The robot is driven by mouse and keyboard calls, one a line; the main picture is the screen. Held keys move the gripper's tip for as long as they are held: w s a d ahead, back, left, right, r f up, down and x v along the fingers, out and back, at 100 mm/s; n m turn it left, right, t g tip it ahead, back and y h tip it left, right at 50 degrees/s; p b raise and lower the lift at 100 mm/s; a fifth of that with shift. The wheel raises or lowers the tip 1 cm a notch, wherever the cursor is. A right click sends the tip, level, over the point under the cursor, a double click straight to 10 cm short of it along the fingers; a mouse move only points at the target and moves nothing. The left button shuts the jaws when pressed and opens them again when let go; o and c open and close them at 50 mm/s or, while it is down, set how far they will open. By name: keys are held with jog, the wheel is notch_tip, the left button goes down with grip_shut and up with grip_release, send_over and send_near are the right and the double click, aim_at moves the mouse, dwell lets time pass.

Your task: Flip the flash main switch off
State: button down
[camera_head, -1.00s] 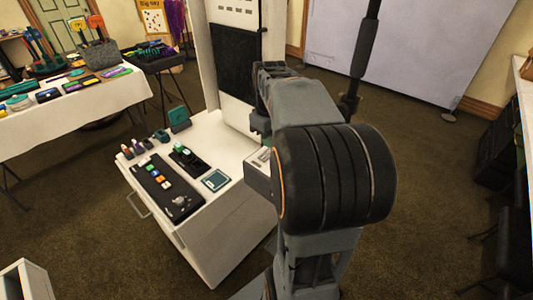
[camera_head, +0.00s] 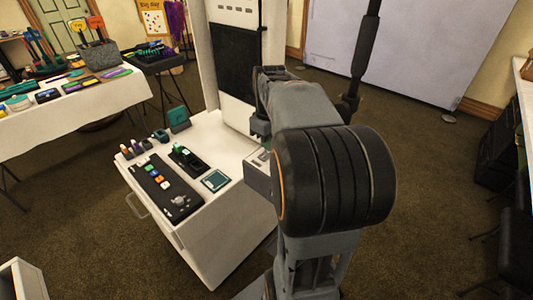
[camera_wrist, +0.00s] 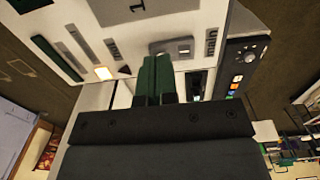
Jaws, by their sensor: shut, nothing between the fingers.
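My gripper (camera_wrist: 158,78) shows in the wrist view with its two green fingers together and nothing between them. Its tips overlap the view of a pale switch panel (camera_wrist: 150,32). A small switch on a grey plate (camera_wrist: 184,48) shows just right of the tips, beside a label that seems to read "main". Whether the tips touch the panel I cannot tell. In the head view a pale box (camera_head: 259,176) on the white cabinet (camera_head: 222,240) is partly hidden behind my arm. My fingers are hidden there.
A black console (camera_head: 165,187) with coloured buttons lies on the cabinet, left of the pale box. A flat teal-screened device (camera_head: 215,180) lies between them. A cloth-covered table (camera_head: 70,125) with props stands at the left. A dark pole (camera_head: 364,50) rises behind my arm.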

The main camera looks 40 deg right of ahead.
jog(key=shift+f+b, duration=0.35)
jog(key=shift+f, duration=0.2)
jog(key=shift+r, duration=0.1)
jog(key=shift+r+p, duration=3.2)
jog(key=shift+r, duration=0.25)
